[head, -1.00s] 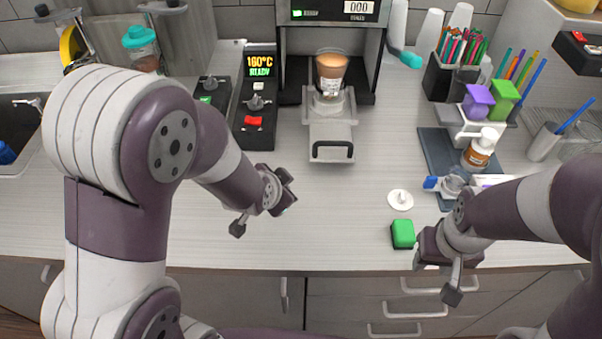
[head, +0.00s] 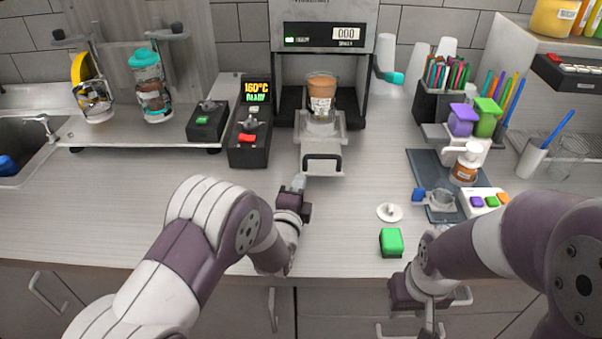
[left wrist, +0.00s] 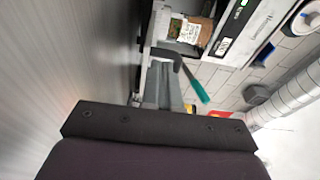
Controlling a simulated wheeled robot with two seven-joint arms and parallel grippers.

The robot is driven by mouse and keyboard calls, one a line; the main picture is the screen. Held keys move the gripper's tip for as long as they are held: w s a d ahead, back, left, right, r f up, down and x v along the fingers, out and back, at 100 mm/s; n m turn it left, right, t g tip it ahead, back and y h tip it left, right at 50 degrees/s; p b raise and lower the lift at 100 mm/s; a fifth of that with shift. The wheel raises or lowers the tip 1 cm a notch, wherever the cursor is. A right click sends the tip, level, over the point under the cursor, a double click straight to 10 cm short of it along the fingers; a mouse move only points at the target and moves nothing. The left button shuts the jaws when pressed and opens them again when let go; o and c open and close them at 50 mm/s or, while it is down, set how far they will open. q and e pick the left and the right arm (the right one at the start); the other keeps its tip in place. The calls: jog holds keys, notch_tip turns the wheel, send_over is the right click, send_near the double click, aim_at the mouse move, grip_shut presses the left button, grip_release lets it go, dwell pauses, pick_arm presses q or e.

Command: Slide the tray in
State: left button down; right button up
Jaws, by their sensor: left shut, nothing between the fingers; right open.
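The sealer's tray (head: 304,128) is a light grey sliding plate that sticks out from the front of the cup sealer (head: 272,75). It has a black loop handle (head: 322,162) at its front edge. A clear cup of brown drink (head: 321,95) stands upright in the holder on the tray. My left gripper (head: 298,183) is shut and empty, just in front of and slightly left of the handle; I cannot tell whether it touches. Its grey fingers (left wrist: 164,85) also show in the left wrist view. My right gripper (head: 428,325) is open at the counter's front edge, away from the tray.
A control box (head: 249,135) reading 160°C READY stands left of the tray. A white disc with a knob (head: 390,212) and a green block (head: 391,242) lie to the right. The counter between the tray and these is clear.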

aim_at(304, 167)
pick_arm(q)
jog(key=shift+w+d, duration=0.15)
jog(key=shift+w, duration=0.7)
jog(key=shift+w+d, duration=0.15)
jog(key=shift+w, duration=0.7)
